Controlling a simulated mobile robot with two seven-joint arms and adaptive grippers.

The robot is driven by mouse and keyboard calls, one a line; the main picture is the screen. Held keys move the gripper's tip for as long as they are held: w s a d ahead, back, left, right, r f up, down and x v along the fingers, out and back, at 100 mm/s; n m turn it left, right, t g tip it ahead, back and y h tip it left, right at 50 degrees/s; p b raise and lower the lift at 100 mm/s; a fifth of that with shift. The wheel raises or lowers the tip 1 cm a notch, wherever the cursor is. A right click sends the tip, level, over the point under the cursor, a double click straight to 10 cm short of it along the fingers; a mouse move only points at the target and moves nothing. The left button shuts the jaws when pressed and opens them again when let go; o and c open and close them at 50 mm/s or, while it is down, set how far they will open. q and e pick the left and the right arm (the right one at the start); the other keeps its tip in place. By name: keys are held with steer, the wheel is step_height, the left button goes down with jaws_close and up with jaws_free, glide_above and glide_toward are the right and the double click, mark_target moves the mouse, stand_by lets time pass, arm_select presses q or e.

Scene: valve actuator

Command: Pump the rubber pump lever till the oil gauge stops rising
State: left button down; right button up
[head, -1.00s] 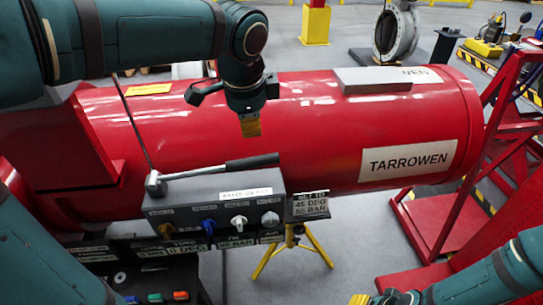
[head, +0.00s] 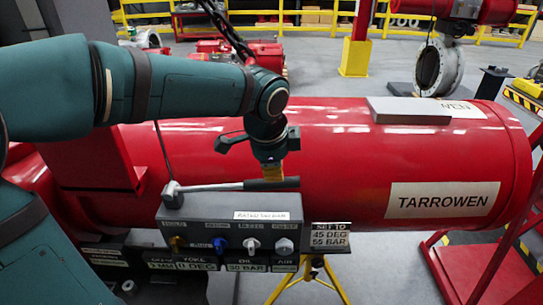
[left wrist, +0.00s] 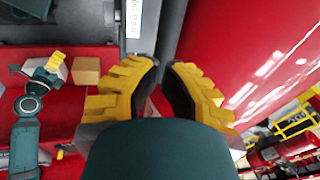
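The pump lever (head: 225,187) is a grey rod with a black grip. It lies nearly level, pointing right, above the grey control box (head: 230,218). My left gripper (head: 272,173) points down at the outer part of the black grip. A gauge plate below the box reads 0 DEG (head: 195,265); a plate at right reads 45 DEG 55 BAR (head: 331,238). My right gripper (left wrist: 48,72) appears small in the left wrist view.
The big red cylinder (head: 350,165) lies just behind the box and lever. A thin upright rod (head: 163,150) rises by the lever's pivot. A yellow stand (head: 312,280) is below.

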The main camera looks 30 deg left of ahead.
mark_target(277, 184)
arm_select(q)
steer(key=shift+b+x, duration=0.35)
steer(key=shift+x, duration=1.75)
steer(key=shift+w+d+f+b, duration=0.15)
steer(key=shift+f+b, duration=0.45)
steer(key=shift+f, duration=0.4)
steer(key=shift+d+f+b, duration=0.15)
steer(key=shift+f+b, duration=0.4)
steer(key=shift+f, duration=0.45)
steer(key=shift+r, duration=0.2)
